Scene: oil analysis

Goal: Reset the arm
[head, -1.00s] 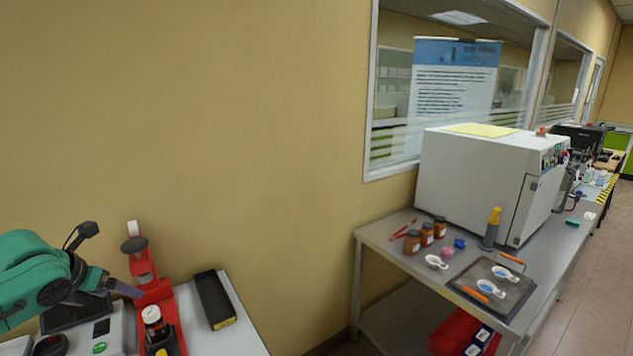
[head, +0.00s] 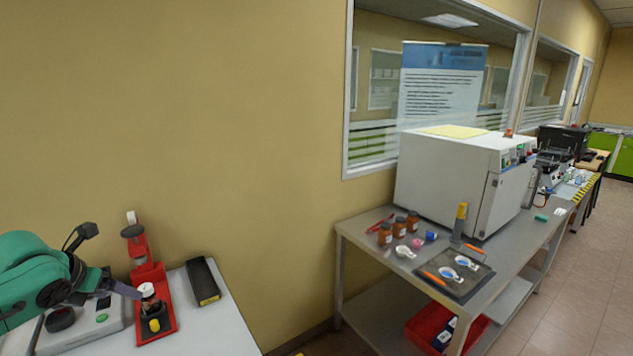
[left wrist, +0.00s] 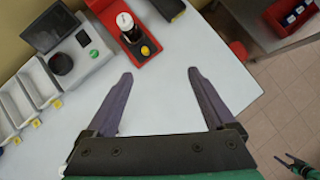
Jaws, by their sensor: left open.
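My left arm is green and comes in from the left in the head view. Its gripper (left wrist: 160,73) is open and empty in the left wrist view, with two dark purple fingers spread apart above the white table (left wrist: 165,100). In the head view one purple finger (head: 127,290) shows near the red stand. A small green and dark piece (left wrist: 300,166) at the lower right of the left wrist view, over the floor, may be my right gripper; its jaws are too small to read. The right gripper does not show in the head view.
A red stand (head: 162,327) holding a small bottle (head: 147,290), a black tray (head: 202,282) and a grey instrument (head: 92,330) stand on the white table. A metal bench (head: 365,232) with a white oven (head: 450,185) is at right. Floor is clear at far right.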

